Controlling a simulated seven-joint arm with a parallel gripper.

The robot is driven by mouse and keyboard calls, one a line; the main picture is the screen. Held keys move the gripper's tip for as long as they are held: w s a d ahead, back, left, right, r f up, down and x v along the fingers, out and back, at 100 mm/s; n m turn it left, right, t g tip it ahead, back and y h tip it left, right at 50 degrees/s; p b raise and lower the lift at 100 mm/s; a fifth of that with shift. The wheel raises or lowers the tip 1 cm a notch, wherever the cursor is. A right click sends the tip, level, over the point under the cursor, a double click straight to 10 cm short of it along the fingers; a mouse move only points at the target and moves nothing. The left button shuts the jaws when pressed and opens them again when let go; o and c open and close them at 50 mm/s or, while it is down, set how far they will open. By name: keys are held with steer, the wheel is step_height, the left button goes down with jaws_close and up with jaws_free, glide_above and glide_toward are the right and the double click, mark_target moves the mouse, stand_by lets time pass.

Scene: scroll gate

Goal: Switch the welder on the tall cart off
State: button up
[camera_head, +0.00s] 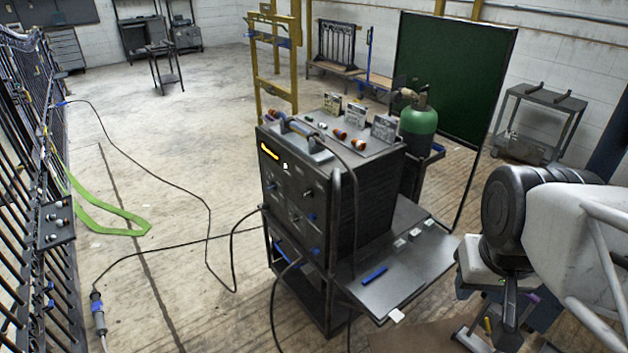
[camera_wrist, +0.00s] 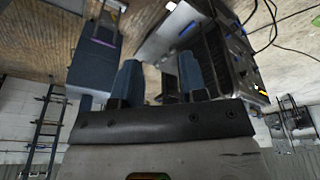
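The welder (camera_head: 292,196) is a dark box on the tall cart (camera_head: 326,292), its front panel facing left toward the fence. The panel carries a yellow strip, a small white mark and several knobs or switches, some blue; I cannot tell which is the power switch or its position. The welder also shows tilted at the upper right of the wrist view (camera_wrist: 233,62), its panel turned partly away. My gripper (camera_wrist: 160,72) is open and empty, its two blue-grey fingers apart. It is clear of the welder, and in the head view my arm is at the right.
A side shelf (camera_head: 405,270) with a blue marker juts from the cart toward my arm. A green gas cylinder (camera_head: 418,122) stands behind. Cables hang from the cart and run over the floor to a black fence (camera_head: 62,215). Floor left of the cart is mostly open.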

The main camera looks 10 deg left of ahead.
steer(key=w+a+f+n+g+h, duration=0.1)
steer(key=w+a+f+n+h, duration=0.2)
steer(key=w, duration=0.5)
steer(key=w+a+f+n+h, duration=0.1)
steer(key=w+a+n+h, duration=0.1)
steer(key=w+a, duration=0.45)
steer(key=w+a+f+n+g+h, duration=0.1)
steer(key=w+a+n+h, duration=0.2)
steer(key=w, duration=0.7)
steer(key=w+a+f+n+t+h, duration=0.25)
steer(key=w+a+f, duration=0.3)
steer(key=a, duration=0.35)
steer(key=w+a+f+n+t+h, duration=0.2)
steer(key=w+a+f+n, duration=0.15)
steer(key=w+a, duration=0.4)
steer(key=n+t, duration=0.5)
steer(key=t, duration=0.3)
glide_toward(303, 196)
steer(key=x, duration=0.2)
steer(key=shift+d+r, duration=0.1)
steer(key=shift+r, duration=0.1)
steer(key=shift+w+d, duration=0.1)
steer(key=shift+d, duration=0.05)
steer(key=shift+x, duration=3.75)
steer(key=shift+f, duration=0.1)
